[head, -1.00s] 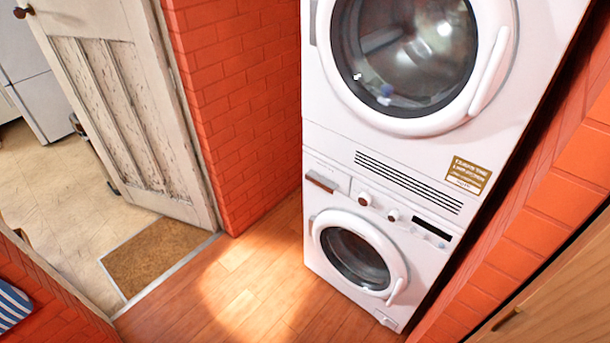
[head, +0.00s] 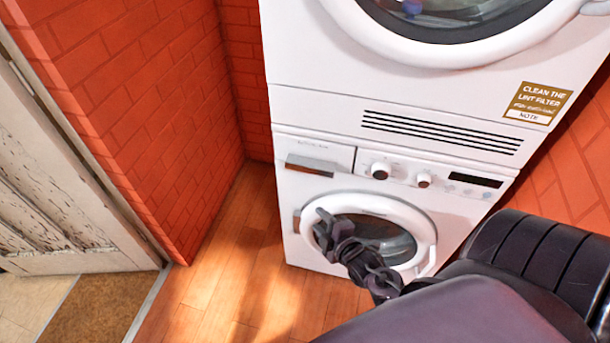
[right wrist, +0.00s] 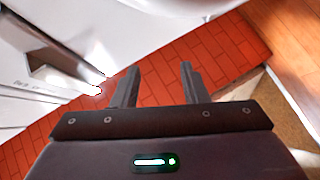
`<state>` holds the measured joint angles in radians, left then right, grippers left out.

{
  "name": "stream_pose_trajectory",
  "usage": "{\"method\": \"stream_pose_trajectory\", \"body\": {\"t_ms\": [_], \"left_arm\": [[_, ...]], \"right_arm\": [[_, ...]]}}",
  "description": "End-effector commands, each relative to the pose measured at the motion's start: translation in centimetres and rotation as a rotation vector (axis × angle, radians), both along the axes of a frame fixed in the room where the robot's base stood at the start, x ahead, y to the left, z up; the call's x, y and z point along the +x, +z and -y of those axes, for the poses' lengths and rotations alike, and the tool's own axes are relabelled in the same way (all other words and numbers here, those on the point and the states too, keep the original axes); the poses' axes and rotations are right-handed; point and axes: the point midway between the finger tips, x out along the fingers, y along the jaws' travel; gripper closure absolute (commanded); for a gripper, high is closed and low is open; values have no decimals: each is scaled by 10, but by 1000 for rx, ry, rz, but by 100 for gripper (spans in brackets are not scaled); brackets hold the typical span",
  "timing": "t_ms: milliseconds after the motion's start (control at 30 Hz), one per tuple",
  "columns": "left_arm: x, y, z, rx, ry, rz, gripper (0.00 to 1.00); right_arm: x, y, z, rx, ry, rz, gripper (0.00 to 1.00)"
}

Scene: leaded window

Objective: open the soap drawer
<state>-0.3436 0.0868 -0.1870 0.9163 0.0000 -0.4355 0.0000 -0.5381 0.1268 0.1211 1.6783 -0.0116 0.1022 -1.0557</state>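The soap drawer (head: 310,165) is a white panel with a grey-brown handle strip at the upper left of the lower machine. It looks shut, flush with the front. My right gripper (head: 322,226) is below the drawer in the head view, in front of the round door. In the right wrist view its two fingers (right wrist: 160,68) stand apart with nothing between them. The drawer's handle (right wrist: 62,78) shows there left of the fingers, apart from them. My left gripper is in neither view.
The lower machine's round door (head: 385,235) is shut, with knobs (head: 380,171) above it. Another machine (head: 420,85) is stacked on top. A red brick wall (head: 150,110) stands to the left, with wooden floor (head: 235,265) before it.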

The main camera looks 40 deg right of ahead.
Motion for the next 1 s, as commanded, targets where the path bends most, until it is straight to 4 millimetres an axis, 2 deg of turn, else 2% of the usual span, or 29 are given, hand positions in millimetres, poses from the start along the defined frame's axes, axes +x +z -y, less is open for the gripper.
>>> {"method": "stream_pose_trajectory", "body": {"t_ms": [33, 100, 200, 300, 433, 800, 1000], "left_arm": [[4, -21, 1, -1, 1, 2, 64], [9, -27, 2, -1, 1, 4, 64], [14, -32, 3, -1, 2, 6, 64], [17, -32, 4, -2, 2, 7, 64], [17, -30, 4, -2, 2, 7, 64], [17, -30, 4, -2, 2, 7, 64], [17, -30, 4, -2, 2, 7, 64]], "right_arm": [[8, 14, 6, -84, 21, 75, 60], [15, 48, 11, -192, 40, 161, 60], [20, 82, 15, -299, 55, 241, 60], [23, 100, 16, -352, 60, 277, 60], [36, 107, 18, -367, 60, 290, 60], [89, 105, 22, -362, 60, 285, 60], [99, 105, 22, -362, 61, 283, 60]]}}
